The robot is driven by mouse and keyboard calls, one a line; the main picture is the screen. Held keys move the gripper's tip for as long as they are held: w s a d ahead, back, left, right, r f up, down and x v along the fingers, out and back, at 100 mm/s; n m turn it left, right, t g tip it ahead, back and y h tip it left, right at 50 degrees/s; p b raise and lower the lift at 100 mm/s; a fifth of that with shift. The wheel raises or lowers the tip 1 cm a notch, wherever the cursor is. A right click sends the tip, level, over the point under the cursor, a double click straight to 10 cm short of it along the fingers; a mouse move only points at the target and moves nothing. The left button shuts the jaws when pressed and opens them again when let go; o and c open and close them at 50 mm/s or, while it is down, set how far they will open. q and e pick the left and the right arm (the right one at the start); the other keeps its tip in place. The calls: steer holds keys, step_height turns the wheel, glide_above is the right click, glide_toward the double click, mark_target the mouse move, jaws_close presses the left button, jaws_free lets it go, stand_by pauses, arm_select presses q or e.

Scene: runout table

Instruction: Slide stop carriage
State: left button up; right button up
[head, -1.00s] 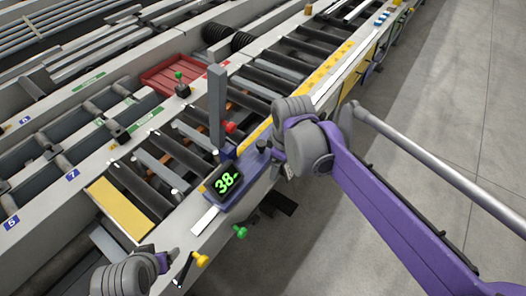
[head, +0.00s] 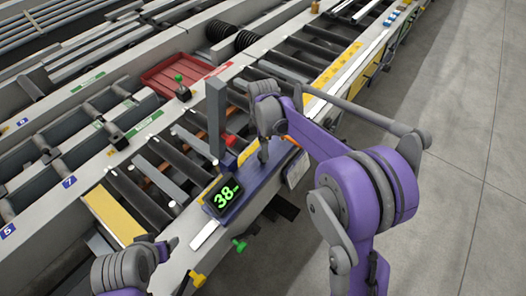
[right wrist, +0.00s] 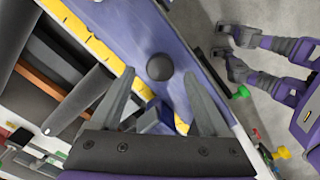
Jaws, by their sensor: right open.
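The stop carriage (head: 255,181) is a blue-purple slide on the near rail of the roller table, with an upright grey stop plate (head: 216,112) and a display (head: 222,196) reading 38. My left gripper (head: 171,243) is at lower left, apart from the carriage.
A green knob (head: 239,245) and a yellow knob (head: 196,278) stick out from the table's front. A red tray (head: 178,74) and a green-topped control (head: 181,87) lie behind the rollers. The grey floor (head: 460,150) at right is clear.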

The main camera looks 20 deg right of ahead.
mark_target(251, 160)
steer(key=shift+f, duration=1.35)
jaws_close()
stand_by(0.4)
